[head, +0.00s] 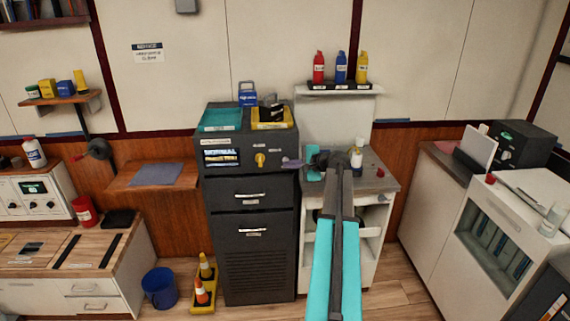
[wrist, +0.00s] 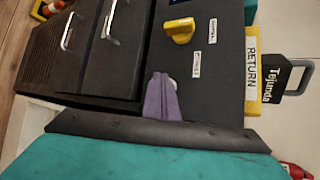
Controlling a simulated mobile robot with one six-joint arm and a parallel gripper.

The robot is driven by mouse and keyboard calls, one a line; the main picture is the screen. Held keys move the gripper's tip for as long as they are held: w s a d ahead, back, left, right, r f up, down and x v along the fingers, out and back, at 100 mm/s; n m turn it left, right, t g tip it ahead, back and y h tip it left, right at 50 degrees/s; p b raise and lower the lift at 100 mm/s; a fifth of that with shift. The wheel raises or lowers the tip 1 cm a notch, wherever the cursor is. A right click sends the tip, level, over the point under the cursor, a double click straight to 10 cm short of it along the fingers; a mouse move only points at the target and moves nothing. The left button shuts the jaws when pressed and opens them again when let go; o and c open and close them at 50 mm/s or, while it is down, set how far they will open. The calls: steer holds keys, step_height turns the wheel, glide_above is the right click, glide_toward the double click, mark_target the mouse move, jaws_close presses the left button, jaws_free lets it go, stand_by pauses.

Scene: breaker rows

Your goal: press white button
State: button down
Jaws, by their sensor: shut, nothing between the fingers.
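The white button (wrist: 173,85) sits on the dark front of the cabinet in the wrist view, partly hidden behind my purple fingertips. My gripper (wrist: 158,78) is shut and empty, its tips overlapping the button's edge. I cannot tell whether they touch it. In the head view my gripper (head: 287,162) is at the right side of the cabinet's upper panel, and I cannot make out the button there. The dark cabinet (head: 250,268) also carries a yellow knob (head: 260,160), which shows in the wrist view (wrist: 180,30) too. A small white label (wrist: 196,65) is close to the button.
A display (head: 221,158) is left of the knob. Teal (head: 221,118) and yellow (head: 272,125) trays lie on the cabinet. A grey-topped counter (head: 383,181) stands right of it. Traffic cones (head: 201,290) and a blue bucket (head: 159,289) stand on the floor at left.

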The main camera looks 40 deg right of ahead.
steer(key=shift+w+d, duration=0.45)
steer(key=shift+w, duration=0.05)
stand_by(1.1)
steer(key=shift+s, duration=0.1)
steer(key=shift+s+a, duration=0.85)
steer(key=shift+s, duration=0.05)
stand_by(0.4)
steer(key=s+a, duration=0.3)
steer(key=shift+s+a, duration=0.15)
steer(key=shift+s, duration=0.25)
stand_by(0.3)
stand_by(0.7)
